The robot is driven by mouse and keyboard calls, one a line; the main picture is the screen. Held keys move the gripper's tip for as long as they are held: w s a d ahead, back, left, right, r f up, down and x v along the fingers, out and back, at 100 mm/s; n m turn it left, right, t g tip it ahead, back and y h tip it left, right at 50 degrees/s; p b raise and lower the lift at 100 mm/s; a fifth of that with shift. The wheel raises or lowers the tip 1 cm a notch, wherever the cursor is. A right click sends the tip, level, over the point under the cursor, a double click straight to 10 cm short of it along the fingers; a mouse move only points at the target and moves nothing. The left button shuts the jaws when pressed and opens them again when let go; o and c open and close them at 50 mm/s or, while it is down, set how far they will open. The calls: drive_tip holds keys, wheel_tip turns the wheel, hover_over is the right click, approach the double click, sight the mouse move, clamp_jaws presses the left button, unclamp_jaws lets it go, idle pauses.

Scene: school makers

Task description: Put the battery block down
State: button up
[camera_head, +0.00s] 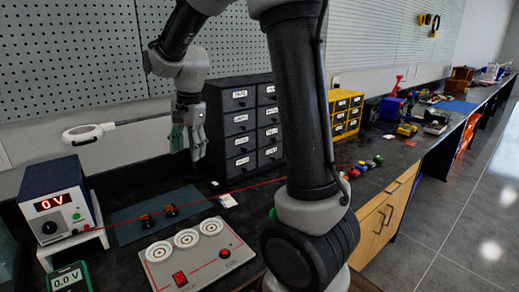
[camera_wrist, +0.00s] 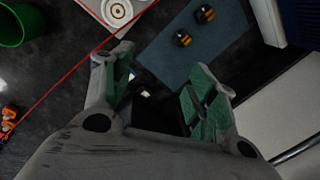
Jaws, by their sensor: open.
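I cannot single out a battery block for certain. Two small black-and-orange cylindrical pieces lie apart on the blue-grey mat (camera_head: 190,199): one nearer piece (camera_head: 147,221) and one farther piece (camera_head: 170,209). They also show at the top of the wrist view as two pieces, one (camera_wrist: 183,38) and the other (camera_wrist: 205,14). My gripper (camera_head: 188,146) hangs above the back of the bench, its green-padded fingers pointing down. In the wrist view the fingers (camera_wrist: 163,75) are spread apart. A dark patch lies between them; I cannot tell whether it is an object or the bench.
A power supply (camera_head: 54,200) reading 0 V stands at the left. A grey panel with three round targets (camera_head: 186,254) lies in front of the mat. A red line crosses above it. Dark drawers (camera_head: 241,125) stand behind, right of my gripper. A green bin (camera_wrist: 18,24) shows in the wrist view.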

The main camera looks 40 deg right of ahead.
drive_tip(key=s+d+r+n+t, duration=0.1)
drive_tip(key=s+n, duration=0.3)
drive_tip(key=s, duration=0.4)
drive_tip(key=s+d+r+n+t, duration=0.1)
drive_tip(key=s+d+r+n, duration=0.2)
drive_tip(key=s, duration=0.5)
drive_tip(key=s+d+r+n+t+h, duration=0.1)
drive_tip(key=s+d+n, duration=0.3)
drive_tip(key=s, duration=0.4)
drive_tip(key=shift+s+d+r+n, duration=0.3)
drive_tip(key=shift+r+n, duration=0.2)
drive_tip(key=shift+r, duration=0.25)
